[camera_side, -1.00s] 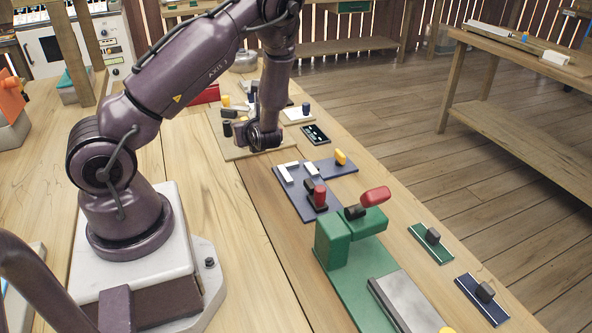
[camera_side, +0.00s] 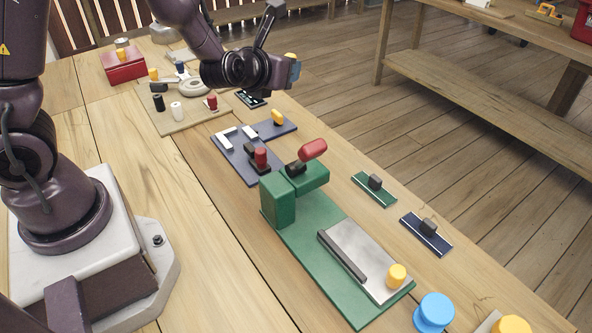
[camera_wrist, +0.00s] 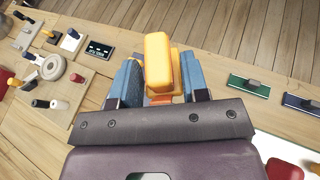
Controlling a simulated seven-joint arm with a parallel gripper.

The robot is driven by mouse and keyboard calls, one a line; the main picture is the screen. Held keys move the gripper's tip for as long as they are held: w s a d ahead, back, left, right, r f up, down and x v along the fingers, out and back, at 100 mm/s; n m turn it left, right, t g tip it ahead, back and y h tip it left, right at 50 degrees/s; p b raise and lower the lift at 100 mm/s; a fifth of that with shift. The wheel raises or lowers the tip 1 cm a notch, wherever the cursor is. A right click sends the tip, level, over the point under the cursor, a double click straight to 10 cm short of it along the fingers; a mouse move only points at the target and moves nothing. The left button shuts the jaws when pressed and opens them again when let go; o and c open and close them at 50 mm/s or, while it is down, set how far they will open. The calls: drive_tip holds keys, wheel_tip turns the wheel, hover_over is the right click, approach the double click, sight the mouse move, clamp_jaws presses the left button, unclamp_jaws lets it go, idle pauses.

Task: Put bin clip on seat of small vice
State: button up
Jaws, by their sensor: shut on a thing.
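My gripper (camera_side: 291,72) is shut on a yellow block-like piece (camera_wrist: 160,62), which stands up between the blue fingers in the wrist view. Only its yellow top (camera_side: 290,56) shows in the side view. It may be the bin clip; no label shows. The gripper is in the air, above and beyond the navy fixture. This navy fixture (camera_side: 233,164) has white bars, a red-topped black lever (camera_side: 261,158) and a yellow knob (camera_side: 278,117) on its side plate. I cannot tell for certain which fixture is the small vice, and its seat is not clearly identifiable.
A tall green fixture (camera_side: 278,203) with a red handle (camera_side: 313,149) stands nearer the camera. A tan board (camera_side: 196,122) holds several small parts. Green (camera_side: 364,193) and navy (camera_side: 415,232) strips lie at right. A red box (camera_side: 124,70) stands at the back.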

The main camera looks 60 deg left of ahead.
drive_tip(key=d+r+m+h, duration=0.15)
drive_tip(key=d+r, duration=0.45)
drive_tip(key=r, duration=0.7)
drive_tip(key=n+g+y, duration=0.9)
drive_tip(key=n+g, duration=0.3)
drive_tip(key=n, duration=0.2)
hover_over(215, 206)
wheel_tip(215, 206, down, 27)
drive_tip(key=shift+f, duration=4.35)
drive_tip(key=shift+f, duration=0.1)
drive_tip(key=o, duration=0.9)
